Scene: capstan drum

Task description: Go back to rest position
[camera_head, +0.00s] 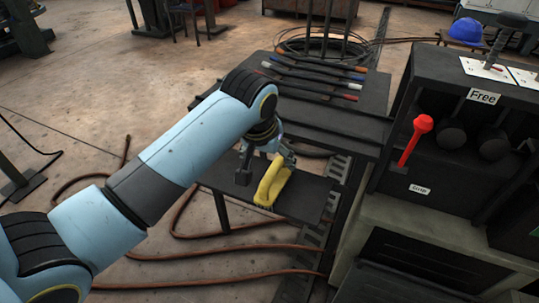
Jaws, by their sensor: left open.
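My left arm reaches in from the left, and its gripper (265,166) hangs over a small black shelf (307,199). The gripper is open. A yellow thing (272,183), which looks like a brush with bristles at its near end, is at the fingers, upon or just above the shelf. One finger is left of it and the other is by its upper right end. I cannot tell whether they touch it. My right gripper is not in view.
A dark cabinet (403,92) with a red lever (415,140) and a "Free" label (483,97) stands at the right. Several colour-tipped rods (313,78) lie on a dark table behind the gripper. Brown hoses (200,256) run over the floor. Open floor is at the left.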

